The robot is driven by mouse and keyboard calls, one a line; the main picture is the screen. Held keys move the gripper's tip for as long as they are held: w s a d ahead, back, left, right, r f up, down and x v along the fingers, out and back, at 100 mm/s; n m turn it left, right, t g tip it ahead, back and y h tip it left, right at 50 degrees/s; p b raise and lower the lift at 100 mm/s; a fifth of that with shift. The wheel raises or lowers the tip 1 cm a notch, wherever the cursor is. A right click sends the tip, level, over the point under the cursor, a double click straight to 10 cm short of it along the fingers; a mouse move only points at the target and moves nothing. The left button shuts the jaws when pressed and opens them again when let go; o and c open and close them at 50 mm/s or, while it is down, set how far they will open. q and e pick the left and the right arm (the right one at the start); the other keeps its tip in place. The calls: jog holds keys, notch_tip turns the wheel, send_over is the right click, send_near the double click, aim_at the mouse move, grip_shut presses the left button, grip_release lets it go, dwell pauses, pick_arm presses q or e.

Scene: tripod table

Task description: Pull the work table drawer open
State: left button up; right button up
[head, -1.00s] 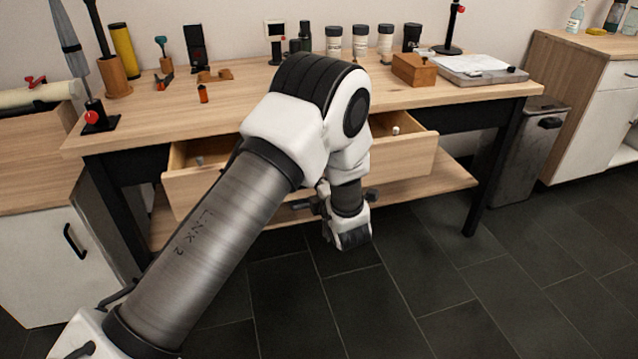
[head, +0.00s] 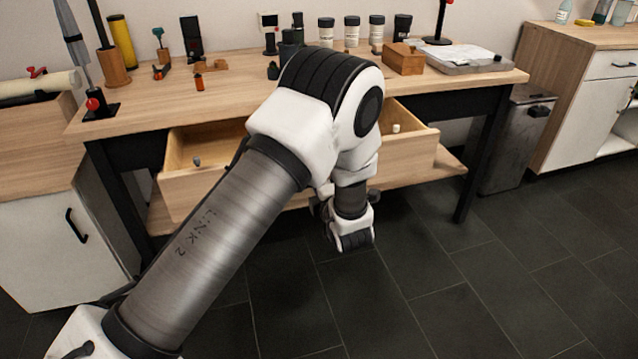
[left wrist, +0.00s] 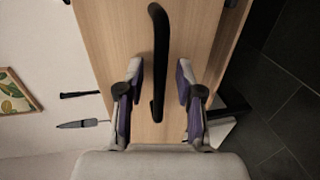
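The work table (head: 235,103) has a light wooden top and dark legs. Its wide wooden drawer (head: 408,164) stands open, pulled out toward me, with small items inside. My left arm crosses in front and hides the drawer's middle and handle in the head view. In the left wrist view, the dark bar handle (left wrist: 159,45) on the drawer front runs between the two fingers of my left gripper (left wrist: 158,75). The fingers are apart, with a visible gap on each side of the handle. My right gripper is in neither view.
The tabletop holds jars, a wooden box (head: 404,59), a grey tray (head: 466,62) and tools. A cabinet (head: 60,245) stands left, a bin (head: 515,140) and another cabinet (head: 580,110) right. A lower shelf (head: 425,180) runs beneath the drawer. The dark tiled floor in front is clear.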

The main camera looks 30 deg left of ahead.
pick_arm(q)
jog(key=v, duration=0.7)
jog(key=shift+s, duration=0.15)
jog(key=shift+d, duration=0.1)
